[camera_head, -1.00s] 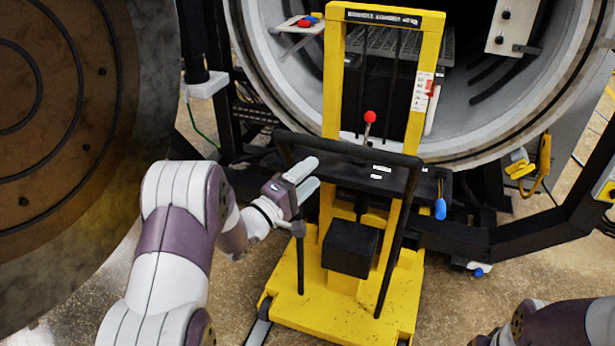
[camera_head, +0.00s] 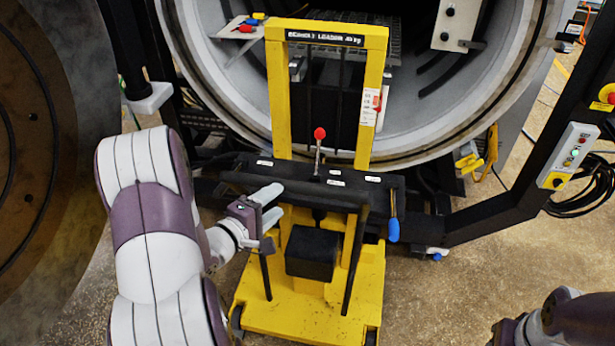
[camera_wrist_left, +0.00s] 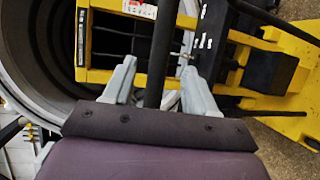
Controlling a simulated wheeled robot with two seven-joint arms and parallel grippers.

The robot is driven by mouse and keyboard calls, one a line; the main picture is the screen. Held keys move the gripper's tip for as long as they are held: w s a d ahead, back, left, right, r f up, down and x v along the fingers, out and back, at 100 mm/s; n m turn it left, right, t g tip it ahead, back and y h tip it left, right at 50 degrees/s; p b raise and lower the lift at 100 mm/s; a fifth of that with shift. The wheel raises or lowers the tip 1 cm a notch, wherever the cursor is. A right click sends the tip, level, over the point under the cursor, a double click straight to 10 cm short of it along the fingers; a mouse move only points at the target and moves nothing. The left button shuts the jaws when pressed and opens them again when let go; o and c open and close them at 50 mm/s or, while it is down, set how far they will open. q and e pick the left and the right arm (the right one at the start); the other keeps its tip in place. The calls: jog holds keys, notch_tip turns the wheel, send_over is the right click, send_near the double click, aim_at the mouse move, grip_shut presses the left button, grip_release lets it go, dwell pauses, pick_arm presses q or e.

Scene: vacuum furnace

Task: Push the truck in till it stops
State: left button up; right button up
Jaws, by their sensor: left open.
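The truck is a yellow loader (camera_head: 300,318) with an upright mast, standing in front of the open furnace chamber (camera_head: 428,128). Its black push handle (camera_head: 300,193) crosses in front of the mast. My left gripper (camera_head: 273,204) is open at the handle. In the left wrist view, a black bar of the truck (camera_wrist_left: 160,55) passes between the spread fingers of the left gripper (camera_wrist_left: 158,78); whether they touch it is unclear. Part of my right arm shows at lower right, without its gripper.
The round furnace door (camera_head: 35,190) stands open at left. A black frame (camera_head: 500,212) runs along the right, carrying a control box (camera_head: 567,155) with buttons. A small shelf (camera_head: 235,29) with coloured-handled tools is at the chamber's left.

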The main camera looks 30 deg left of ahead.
aim_at(299, 184)
pick_arm(q)
jog(key=x, duration=1)
jog(key=shift+w+a+f+p, duration=0.1)
jog(key=shift+w+f+p, duration=0.1)
jog(key=shift+p, duration=0.1)
grip_shut()
jog(key=shift+w+a+r, duration=0.2)
jog(key=shift+w+r, duration=0.05)
jog(key=shift+w, duration=0.35)
grip_release()
jog(key=shift+w+f, duration=0.1)
jog(key=shift+f, duration=0.05)
